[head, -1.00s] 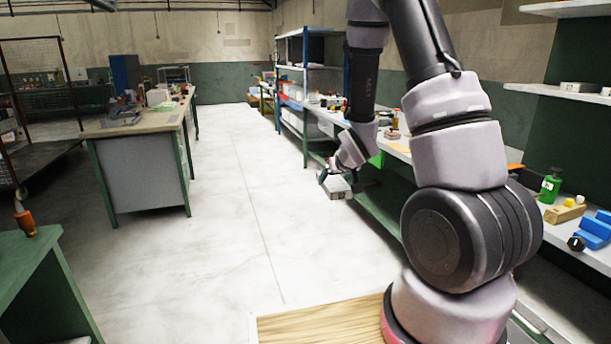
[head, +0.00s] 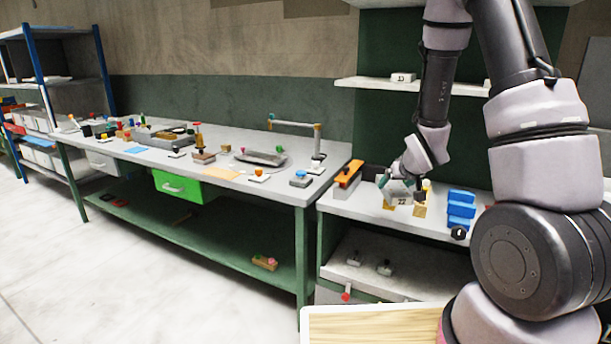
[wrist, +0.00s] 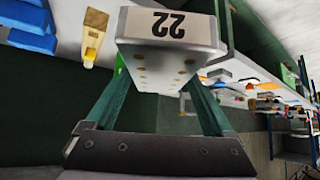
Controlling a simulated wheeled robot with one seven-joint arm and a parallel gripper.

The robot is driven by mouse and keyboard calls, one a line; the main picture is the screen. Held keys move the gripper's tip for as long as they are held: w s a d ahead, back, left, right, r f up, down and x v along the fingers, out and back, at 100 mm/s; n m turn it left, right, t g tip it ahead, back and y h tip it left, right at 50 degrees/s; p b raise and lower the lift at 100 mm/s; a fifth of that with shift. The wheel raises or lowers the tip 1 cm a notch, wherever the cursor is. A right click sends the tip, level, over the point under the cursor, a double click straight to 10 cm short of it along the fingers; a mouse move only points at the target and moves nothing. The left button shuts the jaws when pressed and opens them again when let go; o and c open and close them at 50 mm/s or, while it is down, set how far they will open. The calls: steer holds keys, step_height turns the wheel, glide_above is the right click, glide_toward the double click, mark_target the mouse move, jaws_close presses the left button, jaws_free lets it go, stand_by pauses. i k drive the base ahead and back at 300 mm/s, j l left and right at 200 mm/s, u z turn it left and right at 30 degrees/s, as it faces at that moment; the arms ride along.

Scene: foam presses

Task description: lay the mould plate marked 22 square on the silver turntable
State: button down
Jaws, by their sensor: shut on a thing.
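The mould plate marked 22 (wrist: 165,50) is a silver block with a pale label, which reads upside down in the wrist view. My gripper (wrist: 158,82) is shut on it, with the green fingers on either side.
The long bench (head: 225,175) carries several small knobbed objects and a raised rail (head: 294,124). Its green drawer (head: 177,187) stands out. Blue blocks (head: 461,208) and an orange-topped item (head: 348,174) flank my gripper on the right bench. The floor at left is clear.

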mark_target(261, 155)
steer(key=i+j+z, duration=0.15)
steer(key=j, duration=0.2)
steer(key=i+j+z, duration=0.15)
steer(key=j, duration=0.2)
steer(key=i+j+z, duration=0.15)
steer(key=j, duration=0.25)
steer(key=i+j+z, duration=0.2)
steer(key=j, duration=0.15)
steer(key=j+z, duration=0.15)
steer(key=j, duration=0.25)
steer(key=i+j+z, duration=0.15)
steer(key=j, duration=0.3)
steer(key=i+j, duration=0.1)
steer(key=j, duration=0.35)
steer(key=i+j, duration=0.15)
steer(key=j, duration=0.25)
steer(key=i+j, duration=0.1)
steer(key=j, duration=0.35)
steer(key=i+j, duration=0.1)
steer(key=j, duration=0.3)
steer(key=i, duration=0.3)
